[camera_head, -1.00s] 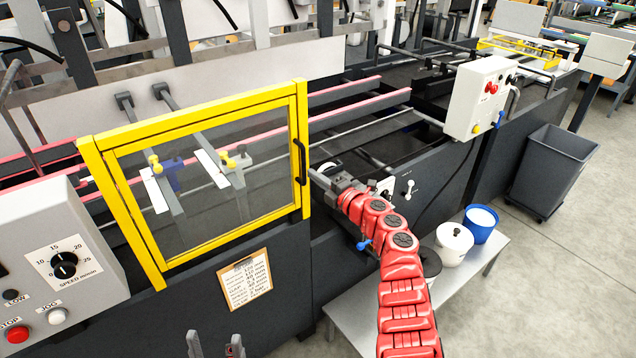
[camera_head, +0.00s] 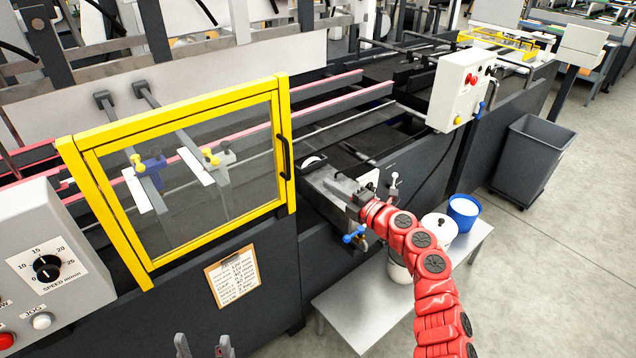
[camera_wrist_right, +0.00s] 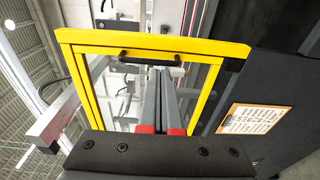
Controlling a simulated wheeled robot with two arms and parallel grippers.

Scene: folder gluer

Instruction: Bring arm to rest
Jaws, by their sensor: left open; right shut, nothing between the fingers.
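My right arm (camera_head: 430,275) is red and reaches in from the bottom right in the head view. Its gripper is hard to make out against the grey machine parts in front of the wrist. In the right wrist view, my right gripper (camera_wrist_right: 161,74) has its grey fingers shut together with nothing between them. They point toward the yellow-framed guard (camera_wrist_right: 75,45), apart from it as far as I can tell. My left gripper (camera_head: 203,346) shows only as two separate grey fingertips at the bottom edge of the head view, open and empty.
The closed guard (camera_head: 284,110) has a black handle (camera_head: 286,158). Beside my right wrist are a blue-handled valve (camera_head: 354,236) and a white lever. A grey bin (camera_head: 530,165) stands right.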

